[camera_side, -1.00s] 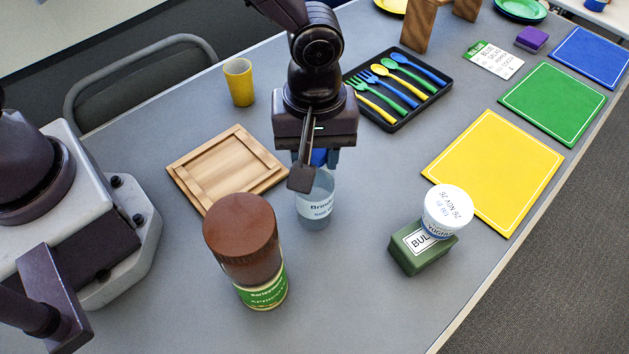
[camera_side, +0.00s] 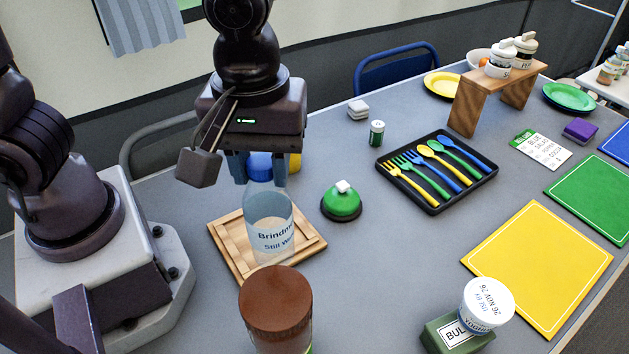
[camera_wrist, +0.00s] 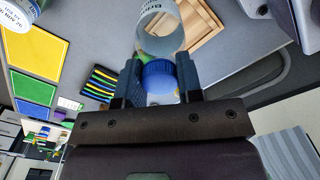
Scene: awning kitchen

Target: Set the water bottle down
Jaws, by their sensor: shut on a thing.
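The water bottle (camera_side: 269,222) is clear with a "Brindmere Still Water"-type label and a blue cap (camera_side: 260,166). It hangs upright below my gripper (camera_side: 258,172), whose fingers are shut on it at the cap. In the side view it overlaps the wooden tray (camera_side: 222,236); its base appears raised above the tray, though the exact gap is hard to tell. In the wrist view the blue cap (camera_wrist: 160,77) sits between the fingers, with the bottle body (camera_wrist: 160,38) beyond and the tray (camera_wrist: 205,27) partly beside it.
A brown-lidded jar (camera_side: 275,305) stands close in front of the tray. A green bell (camera_side: 341,203) is right of it. A yellow cup (camera_side: 295,162) is mostly hidden behind my gripper. A cutlery tray (camera_side: 437,208) and a yogurt tub (camera_side: 487,302) on a green box (camera_side: 448,338) lie farther right.

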